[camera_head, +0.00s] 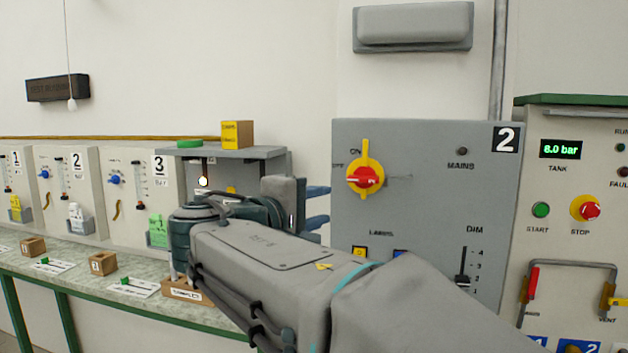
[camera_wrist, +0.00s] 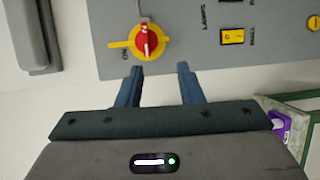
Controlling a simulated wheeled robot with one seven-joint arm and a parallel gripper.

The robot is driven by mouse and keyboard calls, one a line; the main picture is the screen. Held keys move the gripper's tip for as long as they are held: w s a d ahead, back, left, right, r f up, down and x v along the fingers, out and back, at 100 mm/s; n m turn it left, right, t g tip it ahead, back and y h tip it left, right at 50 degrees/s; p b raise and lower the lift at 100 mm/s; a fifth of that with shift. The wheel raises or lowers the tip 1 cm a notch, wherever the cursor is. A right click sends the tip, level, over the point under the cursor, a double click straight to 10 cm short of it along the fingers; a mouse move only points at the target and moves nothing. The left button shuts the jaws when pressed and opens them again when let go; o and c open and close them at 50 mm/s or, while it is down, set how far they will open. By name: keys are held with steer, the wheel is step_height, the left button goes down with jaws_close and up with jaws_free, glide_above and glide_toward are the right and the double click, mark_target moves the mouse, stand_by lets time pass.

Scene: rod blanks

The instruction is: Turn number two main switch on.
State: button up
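The number two panel (camera_head: 430,215) is a grey board marked 2. Its main switch (camera_head: 365,178) is a red knob on a yellow plate. The knob's bar lies level, its white mark toward the OFF side at left; ON is at the top. The MAINS lamp (camera_head: 461,151) looks dark. My gripper (camera_head: 318,206) has two blue fingers, apart and empty, left of the panel and below the switch's height. The wrist view shows the switch (camera_wrist: 145,41) ahead of my open gripper (camera_wrist: 159,70), nearer the left finger, and apart from it.
Lower on the panel are a yellow lamp switch (camera_head: 359,252) and a DIM slider (camera_head: 463,268); my arm hides part of the panel. A compressor cabinet (camera_head: 560,180) stands at right. A bench (camera_head: 110,265) with numbered stations runs left. A grey shelf (camera_head: 222,152) is behind my gripper.

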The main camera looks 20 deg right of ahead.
mark_target(361, 180)
steer(key=p+x, duration=0.1)
steer(key=x, duration=0.3)
steer(key=r+p+x, duration=0.1)
steer(key=x, duration=0.4)
steer(key=r+p+x, duration=0.1)
steer(key=x, duration=0.3)
steer(key=shift+w+d+r+p, duration=0.1)
steer(key=shift+w+r+p, duration=0.2)
steer(key=shift+w, duration=0.15)
jaws_close()
